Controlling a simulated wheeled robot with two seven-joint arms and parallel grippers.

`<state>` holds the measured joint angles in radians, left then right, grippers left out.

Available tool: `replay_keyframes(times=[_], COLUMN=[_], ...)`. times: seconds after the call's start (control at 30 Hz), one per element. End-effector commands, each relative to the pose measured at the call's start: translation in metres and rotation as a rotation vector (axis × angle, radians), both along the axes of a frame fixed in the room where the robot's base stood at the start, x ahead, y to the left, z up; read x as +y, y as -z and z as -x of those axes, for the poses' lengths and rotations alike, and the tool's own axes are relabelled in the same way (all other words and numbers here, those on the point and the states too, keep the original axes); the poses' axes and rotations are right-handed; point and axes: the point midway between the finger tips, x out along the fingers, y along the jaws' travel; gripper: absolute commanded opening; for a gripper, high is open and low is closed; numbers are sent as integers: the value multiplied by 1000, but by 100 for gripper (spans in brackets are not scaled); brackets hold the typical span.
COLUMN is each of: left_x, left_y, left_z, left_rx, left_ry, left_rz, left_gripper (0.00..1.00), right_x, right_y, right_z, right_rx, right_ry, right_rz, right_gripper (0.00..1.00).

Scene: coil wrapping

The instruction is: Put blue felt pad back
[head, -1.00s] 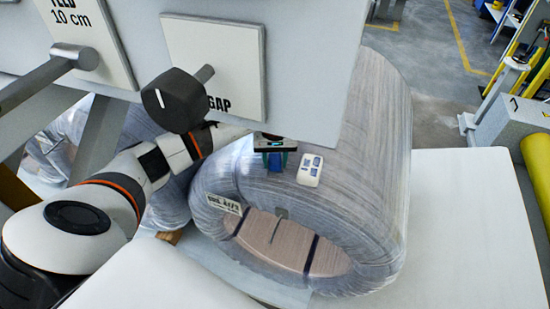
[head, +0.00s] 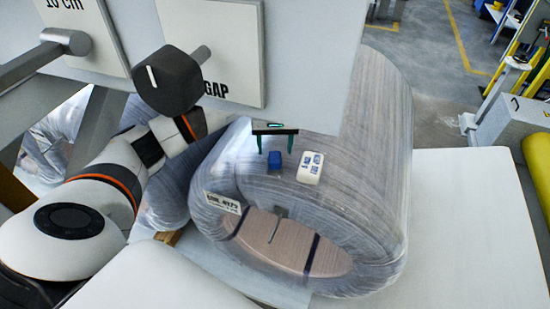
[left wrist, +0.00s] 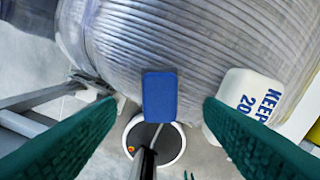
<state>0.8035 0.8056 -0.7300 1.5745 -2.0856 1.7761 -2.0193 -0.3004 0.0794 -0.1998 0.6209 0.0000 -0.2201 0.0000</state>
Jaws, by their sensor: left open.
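The blue felt pad (head: 275,159) lies on the upper curved side of the wrapped coil (head: 350,170), close to its front edge. It also shows in the left wrist view (left wrist: 160,97), centred between my fingers and apart from both. My left gripper (head: 275,150) is open and empty, just above and behind the pad. Its green fingers also show in the left wrist view (left wrist: 161,106), one on each side of the pad.
A white block with blue lettering (head: 310,167) sits on the coil just right of the pad. A grey panel with a dark knob (head: 168,80) hangs over my left arm. A pale table (head: 470,220) is clear at the right.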

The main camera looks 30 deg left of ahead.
Motion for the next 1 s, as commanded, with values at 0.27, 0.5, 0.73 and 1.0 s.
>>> replay_keyframes(times=[0.27, 0.5, 0.73, 1.0], left_x=[0, 0, 0, 0], left_y=[-53, -70, -70, -70], left_z=[-1, 0, 0, 0], left_rx=[-4, 1, 1, 1], left_ry=[0, 0, 0, 0], left_rz=[0, 0, 0, 0], left_gripper=[62, 62, 62, 62], right_x=[0, 0, 0, 0], right_y=[19, 22, 21, 21], right_z=[0, 0, 0, 0], right_rx=[0, 0, 1, 1], right_ry=[0, 0, 0, -1], right_rz=[0, 0, 0, 0], right_gripper=[36, 36, 36, 36])
